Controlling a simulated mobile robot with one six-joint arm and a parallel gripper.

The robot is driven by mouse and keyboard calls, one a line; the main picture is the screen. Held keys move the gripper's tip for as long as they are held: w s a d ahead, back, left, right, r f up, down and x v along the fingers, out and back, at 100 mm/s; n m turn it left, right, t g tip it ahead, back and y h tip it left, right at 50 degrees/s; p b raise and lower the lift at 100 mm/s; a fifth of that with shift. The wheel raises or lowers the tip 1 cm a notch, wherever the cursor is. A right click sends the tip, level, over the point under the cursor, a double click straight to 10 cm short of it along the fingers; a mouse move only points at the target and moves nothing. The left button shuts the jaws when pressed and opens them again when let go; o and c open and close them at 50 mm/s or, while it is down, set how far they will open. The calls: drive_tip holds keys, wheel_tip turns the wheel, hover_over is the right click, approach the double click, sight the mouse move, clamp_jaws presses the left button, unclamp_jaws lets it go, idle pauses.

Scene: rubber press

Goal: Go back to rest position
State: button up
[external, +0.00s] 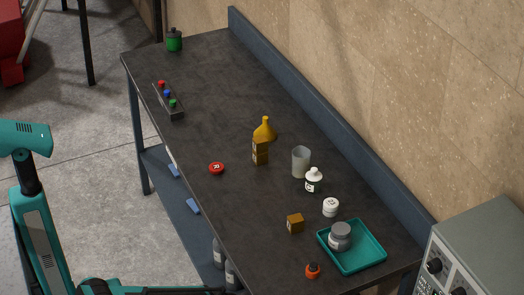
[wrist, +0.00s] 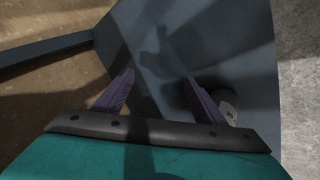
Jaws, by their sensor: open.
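My gripper (wrist: 156,92) shows in the wrist view as two purple fingers standing wide apart, with nothing between them. The fingers are over a blue-grey surface (wrist: 180,45) that looks like the bench's lower shelf. A grey bottle with a pale label (wrist: 228,108) is close beside the right finger; I cannot tell whether they touch. In the external view parts of my teal arm show at the left and bottom left. I cannot make out my gripper surely there.
The dark workbench (external: 200,110) holds a button box (external: 168,101), a yellow funnel (external: 264,129), a beaker (external: 301,162), small bottles and a teal tray (external: 366,259). Bottles (external: 218,252) stand below the front edge. Two small blue pieces (external: 193,206) there are unclear. A grey machine (external: 480,250) is at right.

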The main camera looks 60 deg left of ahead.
drive_tip(key=s+d+f+m+g+p, duration=0.1)
drive_tip(key=s+d+f+m+g, duration=0.15)
drive_tip(key=s, duration=0.55)
drive_tip(key=s+d+f+m+g+p, duration=0.1)
drive_tip(key=s+f+m+g+p, duration=0.2)
drive_tip(key=s, duration=0.5)
drive_tip(key=s+m+g+y+p, duration=0.1)
drive_tip(key=s+m+g, duration=0.4)
drive_tip(key=s, duration=1.5)
drive_tip(key=shift+s+a+f+m+g+p, duration=0.35)
drive_tip(key=shift+s+f+g, duration=0.1)
drive_tip(key=shift+g, duration=0.2)
